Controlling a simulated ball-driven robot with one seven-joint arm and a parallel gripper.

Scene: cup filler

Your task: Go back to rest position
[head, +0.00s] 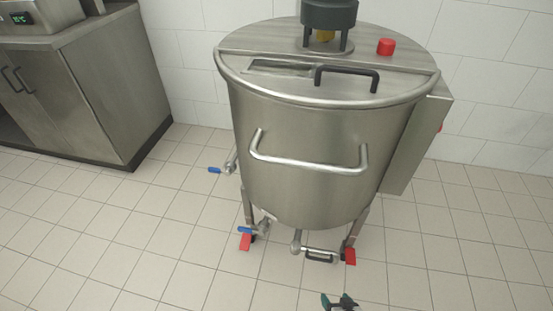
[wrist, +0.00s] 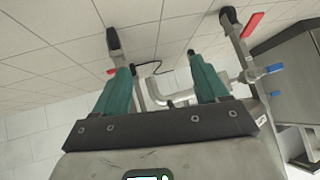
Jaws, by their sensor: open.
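My gripper (head: 337,301) shows at the bottom edge of the head view, in front of the tank and below its drain pipe. Only its tips show there. In the wrist view my gripper (wrist: 158,66) has two green fingers standing wide apart, open and with nothing held between them. The steel tank (head: 305,150) stands upright on legs in the middle of the head view. Its bottom outlet pipe (head: 297,241) also shows in the wrist view (wrist: 180,97), behind and between the fingers. The gripper looks apart from the pipe.
Blue-handled valves (head: 246,230) stick out at the tank's left. Red foot pieces (head: 349,256) sit by its legs. A control box (head: 418,145) hangs on its right side. A steel cabinet (head: 105,85) stands at the left. The tiled floor (head: 120,230) is clear at both sides.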

